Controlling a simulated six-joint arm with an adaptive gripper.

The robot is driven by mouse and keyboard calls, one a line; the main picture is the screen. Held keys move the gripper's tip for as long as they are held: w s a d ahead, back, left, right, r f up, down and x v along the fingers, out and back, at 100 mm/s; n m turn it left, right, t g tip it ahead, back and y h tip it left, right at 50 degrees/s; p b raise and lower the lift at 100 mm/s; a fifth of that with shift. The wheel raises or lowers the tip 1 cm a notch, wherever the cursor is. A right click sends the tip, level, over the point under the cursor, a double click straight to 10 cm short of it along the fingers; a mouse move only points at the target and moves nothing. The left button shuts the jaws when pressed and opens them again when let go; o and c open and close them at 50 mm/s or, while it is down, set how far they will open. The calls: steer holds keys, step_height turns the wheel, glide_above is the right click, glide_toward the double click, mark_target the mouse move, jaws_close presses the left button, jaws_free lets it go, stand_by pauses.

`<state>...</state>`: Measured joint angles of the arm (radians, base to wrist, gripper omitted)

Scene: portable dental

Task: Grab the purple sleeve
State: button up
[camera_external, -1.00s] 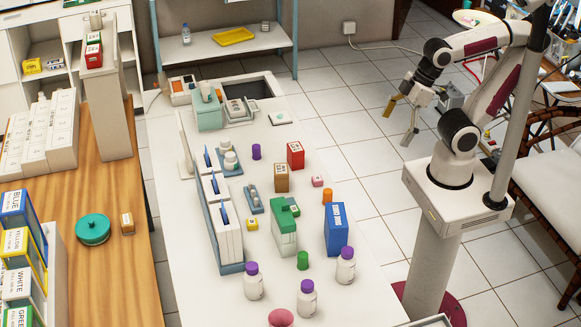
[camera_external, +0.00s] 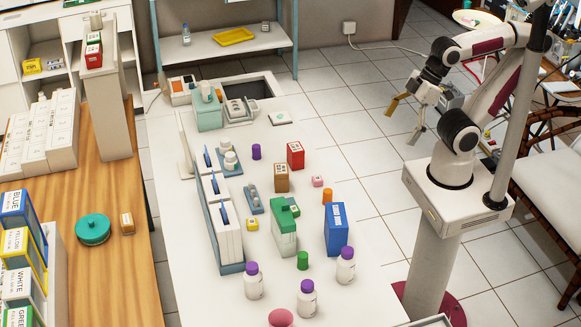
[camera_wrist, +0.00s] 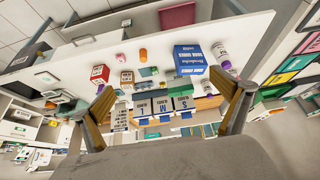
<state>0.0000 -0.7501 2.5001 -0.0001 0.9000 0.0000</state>
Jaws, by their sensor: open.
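The purple sleeve (camera_external: 256,151) is a small purple cylinder standing upright on the white counter (camera_external: 316,143), left of the red box (camera_external: 295,155) in the external view. My gripper (camera_external: 403,121) is open and empty, in the air off the counter's right side, well away from the sleeve. In the wrist view my gripper's fingers (camera_wrist: 165,90) are spread wide with nothing between them held.
Near the sleeve stand a brown box (camera_external: 282,178) and a grey-blue tray (camera_external: 228,162). Further forward are an orange cylinder (camera_external: 327,197), a blue box (camera_external: 336,229), a green-topped box (camera_external: 284,228) and purple-capped bottles (camera_external: 345,266). The counter just behind the sleeve is fairly clear.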

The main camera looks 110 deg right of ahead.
steer(key=c, duration=1.5)
steer(key=shift+o, duration=0.2)
